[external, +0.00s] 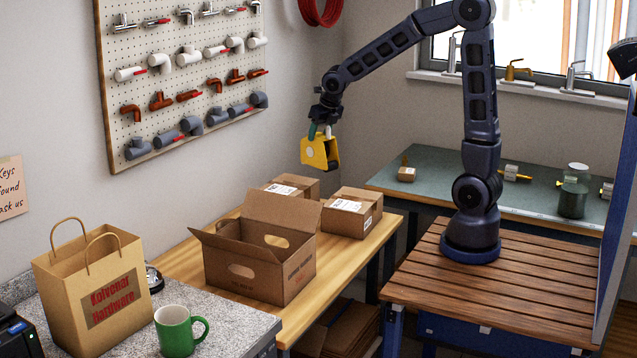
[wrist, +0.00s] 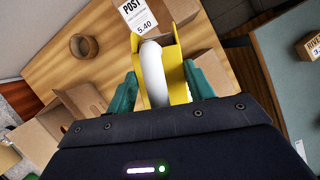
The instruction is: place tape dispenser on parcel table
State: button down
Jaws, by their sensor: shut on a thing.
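The yellow tape dispenser (external: 322,153) hangs in my gripper (external: 320,131), in the air above the back part of the parcel table (external: 180,264). In the wrist view my gripper's green fingers (wrist: 161,88) are shut on the tape dispenser (wrist: 177,75) from both sides, with its white roll between its yellow walls. The wooden top of the parcel table (wrist: 60,72) shows below it in the wrist view. The dispenser is clear of the table in the external view.
An open carton (external: 259,265) stands mid-table, with closed parcels (external: 346,217) behind it. A brown tape roll (wrist: 84,46) lies on bare wood. A paper bag (external: 92,290) and green mug (external: 178,331) stand on the grey counter in front. A green-topped bench (external: 440,174) is at the back right.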

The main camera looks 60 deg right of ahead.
jog(key=s+a+f+n+y, duration=0.1)
jog(key=s+a+n, duration=0.1)
jog(key=a, duration=0.6)
jog(key=s+a+n+y, duration=0.1)
jog(key=s+a+n, duration=0.1)
jog(key=a, duration=0.6)
notch_tip(320, 180, down, 20)
jog(key=shift+s+a+f, duration=0.15)
jog(key=shift+a, duration=0.15)
jog(key=shift+f, duration=0.15)
jog(key=c, duration=0.6)
grip_release()
